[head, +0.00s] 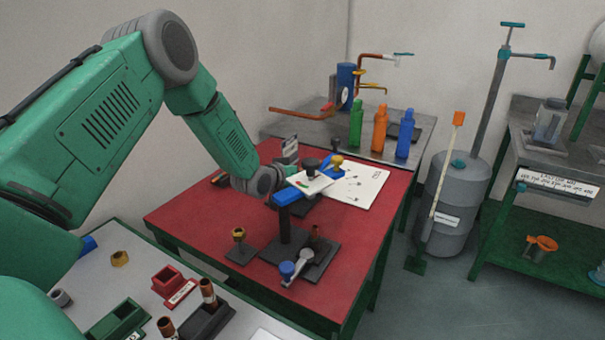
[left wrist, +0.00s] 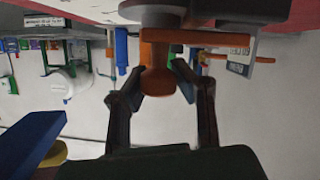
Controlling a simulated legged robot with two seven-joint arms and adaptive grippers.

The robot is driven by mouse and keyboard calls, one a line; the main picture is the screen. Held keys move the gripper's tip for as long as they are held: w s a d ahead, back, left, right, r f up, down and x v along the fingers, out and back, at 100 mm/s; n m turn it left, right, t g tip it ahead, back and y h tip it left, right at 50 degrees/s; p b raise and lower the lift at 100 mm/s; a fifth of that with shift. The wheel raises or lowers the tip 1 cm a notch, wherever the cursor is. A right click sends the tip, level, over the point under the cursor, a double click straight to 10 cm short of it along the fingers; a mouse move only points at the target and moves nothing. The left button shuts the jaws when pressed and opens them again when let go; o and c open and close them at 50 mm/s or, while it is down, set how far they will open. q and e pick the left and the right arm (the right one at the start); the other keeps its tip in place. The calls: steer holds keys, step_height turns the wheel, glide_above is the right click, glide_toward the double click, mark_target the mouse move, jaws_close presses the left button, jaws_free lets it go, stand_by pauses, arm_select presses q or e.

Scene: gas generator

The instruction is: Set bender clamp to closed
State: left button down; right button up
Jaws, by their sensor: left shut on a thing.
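The bender stands on the red table, with a dark base (head: 318,262), a dark post and a blue lever bar (head: 289,196). A short lever with a blue knob (head: 287,269) sits at the base's front. In the left wrist view my left gripper (left wrist: 158,76) has its fingers on both sides of an orange-brown knob (left wrist: 157,88) and is shut on it. An orange-brown bar (left wrist: 205,37) runs beside the knob. I cannot tell for sure whether this knob is the clamp's handle. In the head view my left wrist (head: 262,181) is behind the bender, its fingertips hidden. My right gripper is out of view.
A gold-topped fitting (head: 239,240) stands left of the bender on the red table (head: 190,220). A white sheet (head: 362,187) lies behind it. Green, orange (head: 380,130) and blue bottles stand on the grey bench beyond. A pale table with small parts is in front.

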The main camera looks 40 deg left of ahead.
arm_select(q)
steer(key=c, duration=1.3)
jaws_free()
steer(key=shift+s+f, duration=0.3)
steer(key=shift+f, duration=0.2)
steer(key=shift+o, duration=0.4)
steer(key=shift+r, duration=0.15)
steer(key=shift+w+r, duration=0.1)
steer(key=shift+w, duration=0.05)
steer(key=v, duration=0.7)
steer(key=shift+a, duration=0.1)
